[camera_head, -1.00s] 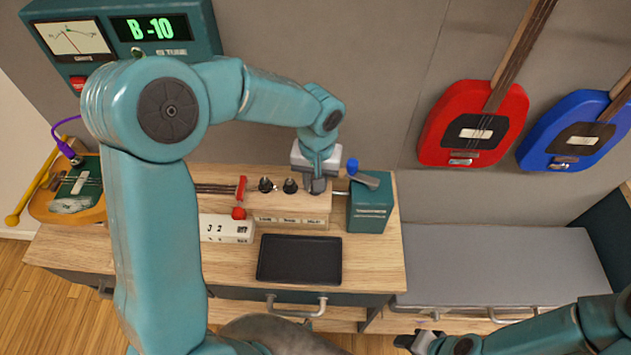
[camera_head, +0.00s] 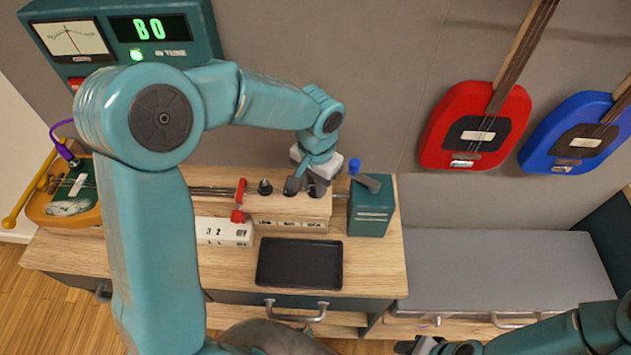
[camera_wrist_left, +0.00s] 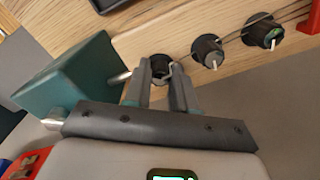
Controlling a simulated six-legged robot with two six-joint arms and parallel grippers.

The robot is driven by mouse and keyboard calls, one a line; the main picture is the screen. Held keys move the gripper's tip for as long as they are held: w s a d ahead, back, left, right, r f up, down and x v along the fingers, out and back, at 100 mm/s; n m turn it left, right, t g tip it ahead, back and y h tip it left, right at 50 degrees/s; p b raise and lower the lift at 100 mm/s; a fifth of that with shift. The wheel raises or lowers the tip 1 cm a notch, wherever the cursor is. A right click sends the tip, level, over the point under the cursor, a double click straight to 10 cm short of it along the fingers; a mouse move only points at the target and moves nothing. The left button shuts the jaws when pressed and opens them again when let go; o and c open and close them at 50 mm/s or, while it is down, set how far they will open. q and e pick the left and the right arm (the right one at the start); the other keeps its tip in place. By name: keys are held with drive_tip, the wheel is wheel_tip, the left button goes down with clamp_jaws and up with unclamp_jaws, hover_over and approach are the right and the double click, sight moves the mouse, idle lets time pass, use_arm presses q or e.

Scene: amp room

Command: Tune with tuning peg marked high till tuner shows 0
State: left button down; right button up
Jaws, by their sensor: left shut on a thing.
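The middle peg (camera_wrist_left: 207,51) and the far peg (camera_wrist_left: 265,31) are free. The peg labels (camera_head: 290,222) are too small to read surely. My right gripper (camera_head: 420,346) is at the bottom edge, away from the bench.
The teal box (camera_head: 371,210) with a blue-knobbed crank (camera_head: 355,166) stands right beside the pegs. A black tray (camera_head: 299,263) lies in front. A white number block (camera_head: 222,232) sits left of it. Red (camera_head: 475,125) and blue (camera_head: 572,130) instruments hang on the wall.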

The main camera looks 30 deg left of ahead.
use_arm(q)
drive_tip(key=shift+w+r, duration=0.15)
drive_tip(key=shift+r, duration=0.05)
drive_tip(key=c, duration=1.2)
unclamp_jaws()
drive_tip(key=shift+o, duration=1.4)
drive_tip(key=shift+r, duration=0.1)
wheel_tip(320, 180, up, 16)
drive_tip(key=shift+s+d, duration=0.2)
